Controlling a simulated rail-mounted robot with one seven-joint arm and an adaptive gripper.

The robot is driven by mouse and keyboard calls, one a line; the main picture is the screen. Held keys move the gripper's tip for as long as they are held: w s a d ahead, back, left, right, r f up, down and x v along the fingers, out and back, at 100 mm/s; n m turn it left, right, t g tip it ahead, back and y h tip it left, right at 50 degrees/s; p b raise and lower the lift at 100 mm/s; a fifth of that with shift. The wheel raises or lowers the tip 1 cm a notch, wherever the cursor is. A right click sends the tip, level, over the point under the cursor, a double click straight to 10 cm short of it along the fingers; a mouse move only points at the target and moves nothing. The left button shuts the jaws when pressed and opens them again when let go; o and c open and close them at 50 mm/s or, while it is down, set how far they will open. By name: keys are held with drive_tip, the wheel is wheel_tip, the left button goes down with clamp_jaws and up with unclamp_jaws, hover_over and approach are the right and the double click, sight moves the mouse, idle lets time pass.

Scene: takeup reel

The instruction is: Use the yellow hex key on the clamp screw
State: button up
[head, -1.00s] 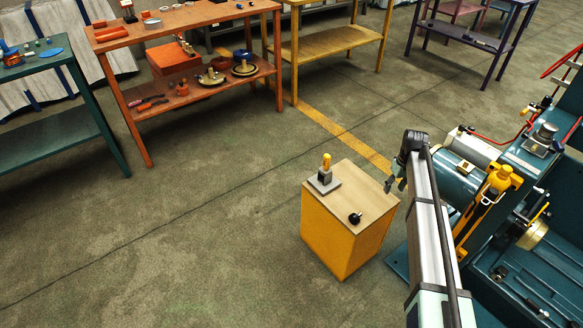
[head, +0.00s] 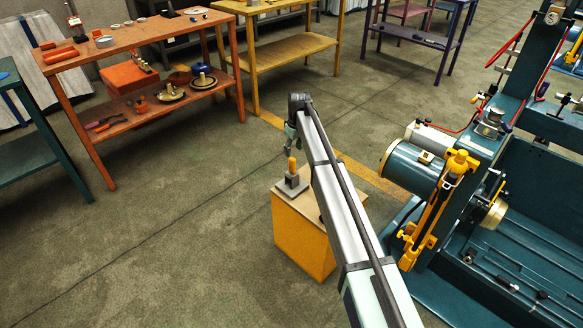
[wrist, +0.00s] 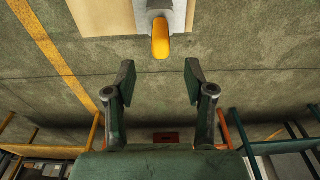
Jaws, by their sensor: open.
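The yellow handle of the hex key (head: 292,165) stands upright in a grey block (head: 292,183) on top of a yellow cabinet (head: 300,240). In the wrist view the yellow handle (wrist: 160,40) lies beyond the fingertips, centred between them and apart from them. Its shaft is hidden. My gripper (head: 291,146) is just above and beside the handle in the head view. My gripper (wrist: 160,82) is open and empty in the wrist view. I cannot pick out the clamp screw with certainty.
A teal machine (head: 530,250) with a yellow bracket (head: 435,215) stands to the right of the cabinet. An orange bench (head: 135,45) holding parts and a yellow bench (head: 285,53) stand behind. The floor left of the cabinet is clear.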

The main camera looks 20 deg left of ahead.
sight(292, 163)
drive_tip(key=f, duration=0.6)
drive_tip(key=a+f, duration=0.1)
drive_tip(key=f, duration=0.2)
drive_tip(key=shift+w, duration=0.1)
clamp_jaws()
